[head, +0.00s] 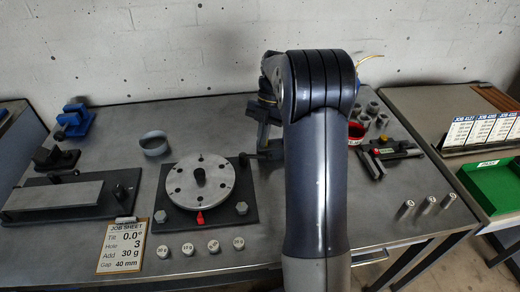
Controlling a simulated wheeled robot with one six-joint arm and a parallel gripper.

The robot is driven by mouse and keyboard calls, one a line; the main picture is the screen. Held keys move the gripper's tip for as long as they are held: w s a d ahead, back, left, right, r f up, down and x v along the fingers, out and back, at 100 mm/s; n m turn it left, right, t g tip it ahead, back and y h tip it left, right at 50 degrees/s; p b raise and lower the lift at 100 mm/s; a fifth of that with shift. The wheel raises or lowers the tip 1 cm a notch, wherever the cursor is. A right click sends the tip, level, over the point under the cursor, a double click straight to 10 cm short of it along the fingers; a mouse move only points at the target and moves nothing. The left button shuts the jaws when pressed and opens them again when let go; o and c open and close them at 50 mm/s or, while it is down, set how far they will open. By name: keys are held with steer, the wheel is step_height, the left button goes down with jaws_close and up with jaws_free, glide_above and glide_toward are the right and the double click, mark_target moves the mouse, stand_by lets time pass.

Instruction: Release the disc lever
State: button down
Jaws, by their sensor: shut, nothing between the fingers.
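The round grey disc (189,187) lies flat on a dark square plate (236,224), with several holes and a black hub at its centre. A red pointer-like piece (200,218) shows at its front edge. A small dark post with a short bar (246,158) stands at the plate's back right corner; it looks like the disc lever. My gripper (263,148) is just right of this bar, close to it, shut and empty. My arm hides much of it, and I cannot tell whether it touches the bar.
Several small weights (213,246) stand in front of the plate. A job sheet (123,247), a grey ring (154,143) and a long flat block (54,195) are to the left. Right of my arm are a red-rimmed cup (356,131), a dark tool (390,155) and upright cylinders (426,205).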

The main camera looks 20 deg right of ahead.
steer(key=v, duration=0.5)
steer(key=shift+r, duration=0.3)
steer(key=shift+f, duration=0.1)
